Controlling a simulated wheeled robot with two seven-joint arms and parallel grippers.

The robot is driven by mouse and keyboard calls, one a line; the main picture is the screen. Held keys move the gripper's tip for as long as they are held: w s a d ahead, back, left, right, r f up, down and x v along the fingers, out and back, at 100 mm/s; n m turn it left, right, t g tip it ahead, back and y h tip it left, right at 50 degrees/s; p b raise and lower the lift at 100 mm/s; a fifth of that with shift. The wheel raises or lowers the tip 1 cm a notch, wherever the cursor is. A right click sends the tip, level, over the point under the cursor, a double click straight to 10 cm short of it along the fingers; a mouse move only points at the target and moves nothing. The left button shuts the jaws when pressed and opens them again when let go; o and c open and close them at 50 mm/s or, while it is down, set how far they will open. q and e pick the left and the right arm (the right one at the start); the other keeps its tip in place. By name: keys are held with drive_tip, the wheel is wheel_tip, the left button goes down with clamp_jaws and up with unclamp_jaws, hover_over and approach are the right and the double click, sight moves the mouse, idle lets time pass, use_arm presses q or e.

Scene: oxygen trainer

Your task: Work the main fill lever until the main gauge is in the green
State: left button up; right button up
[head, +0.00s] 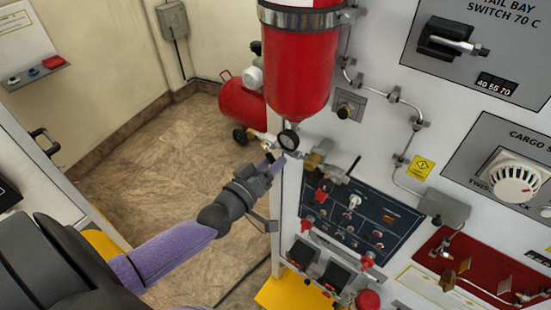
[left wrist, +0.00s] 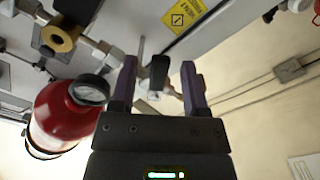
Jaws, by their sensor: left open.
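A red cylinder (head: 298,65) hangs on the white panel, with a round gauge (head: 288,139) at its lower end. The gauge also shows in the left wrist view (left wrist: 90,90); its needle and any green band are too small to read. My left gripper (head: 271,160) is open just below the gauge, its purple fingers pointing up toward the fittings. In the left wrist view, a small black handle (left wrist: 158,72) on a metal fitting shows between the open fingertips (left wrist: 158,75). I cannot tell whether they touch it, or whether it is the main fill lever. My right gripper is not in view.
Brass fittings (head: 318,156) stick out just right of my left gripper. A dark blue panel (head: 347,218) with several switches is below them. A red wheeled tank (head: 243,108) stands on the floor behind. The floor (head: 170,150) left of the panel is clear.

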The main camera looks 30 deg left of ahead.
use_arm(q)
drive_tip(key=shift+w, duration=0.55)
clamp_jaws()
drive_tip(key=shift+w+a+f+m+p, duration=0.15)
drive_tip(key=shift+a+m, duration=0.2)
drive_tip(key=shift+m, duration=0.8)
drive_tip(key=shift+s+a+f+m+p, duration=0.1)
drive_tip(key=shift+a+m, duration=0.3)
drive_tip(key=shift+m, duration=0.8)
drive_tip(key=shift+w+a+f+m+p, duration=0.15)
drive_tip(key=shift+a+m, duration=0.2)
drive_tip(key=shift+m, duration=0.8)
drive_tip(key=shift+s, duration=0.1)
drive_tip(key=shift+r, duration=0.1)
